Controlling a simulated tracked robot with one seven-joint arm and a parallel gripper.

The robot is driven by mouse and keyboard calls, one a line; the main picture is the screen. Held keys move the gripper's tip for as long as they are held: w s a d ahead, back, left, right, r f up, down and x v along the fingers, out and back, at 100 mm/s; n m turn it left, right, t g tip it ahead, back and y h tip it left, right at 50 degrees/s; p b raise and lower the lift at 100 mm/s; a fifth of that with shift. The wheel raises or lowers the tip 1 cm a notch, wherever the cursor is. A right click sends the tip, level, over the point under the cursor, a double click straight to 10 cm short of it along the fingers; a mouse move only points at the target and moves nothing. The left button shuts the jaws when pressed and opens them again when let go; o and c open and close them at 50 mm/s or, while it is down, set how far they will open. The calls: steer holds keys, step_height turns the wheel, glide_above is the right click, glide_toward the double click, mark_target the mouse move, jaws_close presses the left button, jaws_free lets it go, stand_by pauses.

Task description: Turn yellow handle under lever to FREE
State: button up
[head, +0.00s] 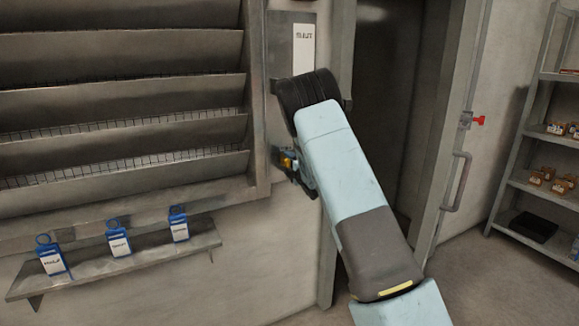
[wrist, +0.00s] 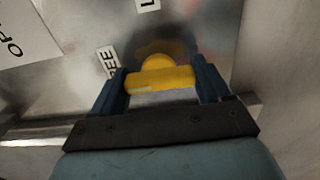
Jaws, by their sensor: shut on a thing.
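The yellow handle (wrist: 158,80) is a short bar on a round yellow hub, set on a grey metal plate (wrist: 205,25). It lies nearly level in the wrist view, its right end slightly higher. My gripper (wrist: 161,84) is shut on it, one dark blue finger at each end. A white label (wrist: 107,60) reading "EE", partly hidden, is just left of the handle. Another label (wrist: 147,4) starting with "L" is above, cut off. In the head view only a bit of yellow (head: 287,162) shows beside my gripper (head: 292,168). I cannot make out the lever.
A louvred panel (head: 120,75) is left of my arm, above a shelf (head: 120,260) with blue padlock-like tagged items (head: 118,240). A doorway with a red-latched door (head: 455,150) is at right, then a storage rack (head: 545,130). A white sign (wrist: 25,35) is at upper left.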

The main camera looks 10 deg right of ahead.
steer(key=shift+s+a+f, duration=0.1)
steer(key=shift+a+f, duration=0.05)
steer(key=shift+f, duration=0.25)
steer(key=o, duration=0.8)
steer(key=shift+o, duration=0.8)
steer(key=shift+r, duration=0.2)
steer(key=v, duration=1.3)
steer(key=shift+s, duration=0.3)
